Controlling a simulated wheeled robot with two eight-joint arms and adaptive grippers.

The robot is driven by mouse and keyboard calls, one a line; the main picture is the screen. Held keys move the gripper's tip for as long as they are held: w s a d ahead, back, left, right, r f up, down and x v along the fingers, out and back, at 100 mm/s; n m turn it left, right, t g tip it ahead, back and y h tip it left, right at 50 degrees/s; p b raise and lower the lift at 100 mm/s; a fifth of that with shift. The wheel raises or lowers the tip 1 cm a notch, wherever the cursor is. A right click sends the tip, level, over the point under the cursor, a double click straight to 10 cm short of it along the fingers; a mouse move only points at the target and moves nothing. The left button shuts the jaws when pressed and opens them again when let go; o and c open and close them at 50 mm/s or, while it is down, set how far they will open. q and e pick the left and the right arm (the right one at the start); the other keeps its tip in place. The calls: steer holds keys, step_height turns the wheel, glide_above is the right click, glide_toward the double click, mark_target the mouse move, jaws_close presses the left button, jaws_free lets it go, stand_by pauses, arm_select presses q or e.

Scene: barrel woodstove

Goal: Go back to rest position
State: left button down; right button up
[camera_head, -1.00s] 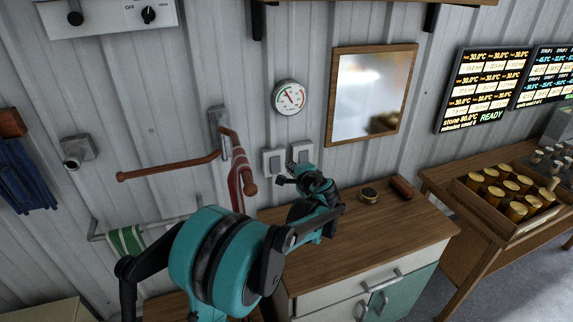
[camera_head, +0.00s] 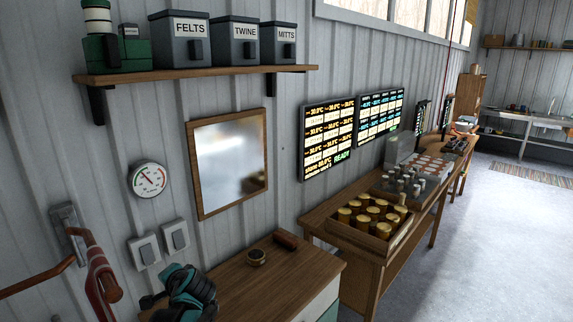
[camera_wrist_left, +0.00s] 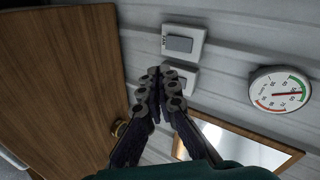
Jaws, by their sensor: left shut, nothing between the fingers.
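My left gripper (camera_head: 150,300) shows at the bottom of the head view, by the wall end of the wooden cabinet top (camera_head: 262,290). In the left wrist view the left gripper's dark fingers (camera_wrist_left: 160,76) are together and empty, pointing toward two wall switches. One switch (camera_head: 145,251) and the other switch (camera_head: 175,237) are on the metal wall above the gripper in the head view. In the wrist view the fingertips overlap the lower switch; contact cannot be told. My right gripper is in neither view.
A gauge (camera_head: 148,180) and mirror (camera_head: 229,163) hang above the cabinet. A small brass tin (camera_head: 256,257) and brown block (camera_head: 286,240) sit on its top. A red-brown bracket arm (camera_head: 38,277) is at left. A bench (camera_head: 318,217) holds jars; open floor (camera_head: 490,230) lies right.

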arm_select(q)
steer(key=s+d+f+n+h+b, duration=0.1)
steer(key=s+d+f, duration=0.3)
steer(key=s, duration=0.4)
steer(key=s+d+f+n+h+b, duration=0.2)
steer(key=s+d+f+n+h, duration=0.1)
steer(key=s+d, duration=0.4)
steer(key=s+d+f+n+g+h+b, duration=0.1)
steer(key=s+d+f+h, duration=0.3)
steer(key=s, duration=0.5)
step_height(320, 180, down, 3)
steer(key=shift+s+d+r+n+b, duration=0.25)
steer(key=shift+d+n+b, duration=0.2)
steer(key=shift+d, duration=0.3)
